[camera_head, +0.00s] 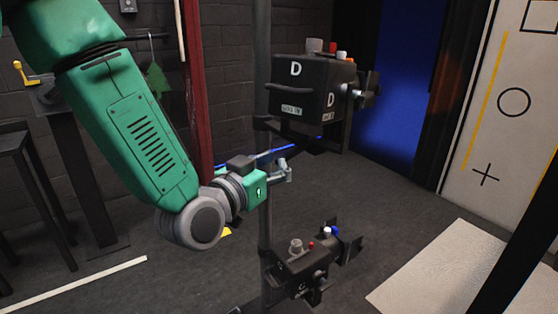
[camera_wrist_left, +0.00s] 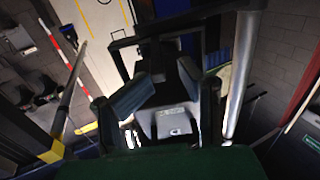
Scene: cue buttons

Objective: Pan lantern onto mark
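Two black lanterns are on an upright pole (camera_head: 264,215) in the head view. The upper lantern (camera_head: 300,88) bears white letters D and has grey, red and orange knobs on top. The lower lantern (camera_head: 293,268) has grey, red, white and blue knobs. My left gripper (camera_head: 285,172) is by the pole, below the upper lantern and above the lower one. In the left wrist view its fingers (camera_wrist_left: 163,78) stand apart with dark and grey parts between or behind them; a grip is unclear. Marks on the pale panel are a square (camera_head: 541,15), a circle (camera_head: 514,102) and a cross (camera_head: 486,175).
A dark stand (camera_head: 85,165) with a yellow crank is at the left. A red post (camera_head: 194,80) stands behind my arm. A blue-lit opening (camera_head: 405,80) lies behind the lanterns. A pale floor patch (camera_head: 440,275) is at the right, with a dark post (camera_head: 525,240) in front.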

